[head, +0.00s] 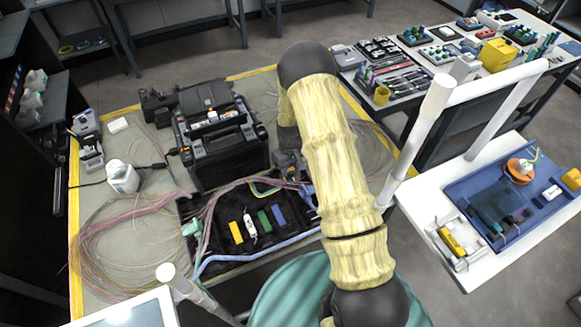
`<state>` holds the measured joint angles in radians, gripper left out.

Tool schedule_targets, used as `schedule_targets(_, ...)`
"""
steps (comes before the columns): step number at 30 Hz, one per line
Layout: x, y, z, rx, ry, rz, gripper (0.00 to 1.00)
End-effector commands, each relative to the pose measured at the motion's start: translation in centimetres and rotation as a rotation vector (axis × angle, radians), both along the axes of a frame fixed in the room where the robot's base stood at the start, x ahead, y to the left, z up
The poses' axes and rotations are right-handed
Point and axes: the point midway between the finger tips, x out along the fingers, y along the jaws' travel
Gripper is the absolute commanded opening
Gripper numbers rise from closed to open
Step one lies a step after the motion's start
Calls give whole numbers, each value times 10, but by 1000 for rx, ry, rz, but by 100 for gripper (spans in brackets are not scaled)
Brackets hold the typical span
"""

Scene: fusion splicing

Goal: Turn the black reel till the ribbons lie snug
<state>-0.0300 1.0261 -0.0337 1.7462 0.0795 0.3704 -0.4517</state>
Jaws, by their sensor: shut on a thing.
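My gripper (291,163) is small and grey, partly hidden behind my pale yellow sleeved arm. It points down at the right back corner of the black work tray (222,247). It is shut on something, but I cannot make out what. I cannot pick out a black reel with certainty; that spot is dark and partly covered by my arm. Thin pink and multicoloured ribbons (214,207) run across the tray's back edge towards the gripper. A green and yellow loop (264,188) lies just left of it. I cannot tell whether the ribbons are snug or slack.
A black splicer case (219,150) stands behind the tray. A white bottle (122,177) is at left. Loose fibre coils (125,240) cover the table's left. A side table at right holds a blue mat (478,181) and an orange reel (519,170). White posts rise near my arm.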

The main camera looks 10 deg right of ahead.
Motion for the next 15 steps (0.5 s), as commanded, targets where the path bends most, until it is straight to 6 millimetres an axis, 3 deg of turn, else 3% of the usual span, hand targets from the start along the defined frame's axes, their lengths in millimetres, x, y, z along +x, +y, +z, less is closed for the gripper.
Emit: schedule_targets(15,0,0,0,-1,0,-194,9)
